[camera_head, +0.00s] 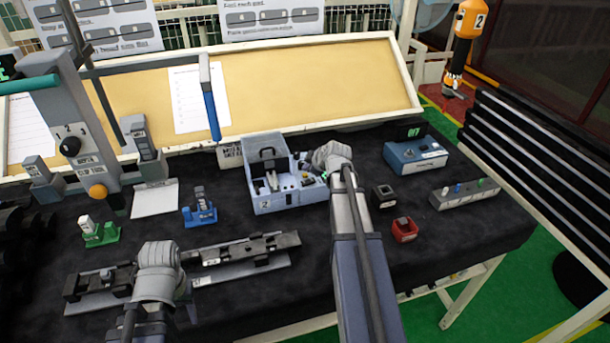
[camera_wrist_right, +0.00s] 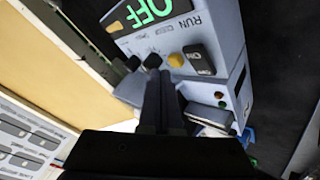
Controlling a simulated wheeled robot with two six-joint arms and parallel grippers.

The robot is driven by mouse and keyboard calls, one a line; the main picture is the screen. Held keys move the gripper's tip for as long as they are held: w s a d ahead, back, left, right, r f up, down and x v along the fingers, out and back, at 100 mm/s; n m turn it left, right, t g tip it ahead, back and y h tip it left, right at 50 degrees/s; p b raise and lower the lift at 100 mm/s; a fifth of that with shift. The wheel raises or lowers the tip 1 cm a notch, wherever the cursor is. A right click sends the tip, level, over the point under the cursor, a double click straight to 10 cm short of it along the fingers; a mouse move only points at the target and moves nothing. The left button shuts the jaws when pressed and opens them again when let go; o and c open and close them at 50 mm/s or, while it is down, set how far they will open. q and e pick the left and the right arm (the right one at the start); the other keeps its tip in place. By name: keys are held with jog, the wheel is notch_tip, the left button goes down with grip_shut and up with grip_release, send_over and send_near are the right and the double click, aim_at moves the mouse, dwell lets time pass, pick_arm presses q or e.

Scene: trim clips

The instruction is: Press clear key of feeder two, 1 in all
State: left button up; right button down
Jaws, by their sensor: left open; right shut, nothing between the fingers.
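Feeder two (camera_head: 275,203) is the light-blue box marked 2, mid-table in the head view. The right wrist view shows a grey panel (camera_wrist_right: 200,28) with a green OFF display, a RUN label, an amber key (camera_wrist_right: 176,60), a dark ON switch (camera_wrist_right: 198,60) and dark round parts beside them. I cannot read which key is clear. My right gripper (camera_wrist_right: 160,75) is shut and empty, its tips close to the panel beside the amber key; contact is unclear. My left gripper (camera_head: 160,262) is open over the front left of the table, its fingers largely hidden.
Dark clip rails (camera_head: 240,252) lie at the table front near my left gripper. A blue box (camera_head: 415,155), a grey button strip (camera_head: 465,195) and a red holder (camera_head: 404,229) stand to the right. A grey post machine (camera_head: 75,140) stands at left.

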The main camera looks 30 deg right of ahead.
pick_arm(q)
jog(key=shift+f+b, duration=0.3)
jog(key=shift+f, duration=0.05)
pick_arm(e)
jog(key=shift+f, duration=0.35)
pick_arm(q)
jog(key=shift+f+b, duration=0.5)
jog(key=shift+f, duration=0.05)
pick_arm(e)
jog(key=shift+f, duration=0.55)
pick_arm(q)
jog(key=shift+r, duration=0.15)
pick_arm(e)
jog(key=shift+r, duration=0.2)
pick_arm(q)
jog(key=shift+r+p, duration=0.8)
jog(key=shift+p, duration=0.15)
pick_arm(e)
jog(key=shift+r, duration=0.75)
pick_arm(q)
notch_tip(320, 180, up, 5)
jog(key=p, duration=0.5)
pick_arm(e)
notch_tip(320, 180, up, 5)
jog(key=shift+a, duration=0.1)
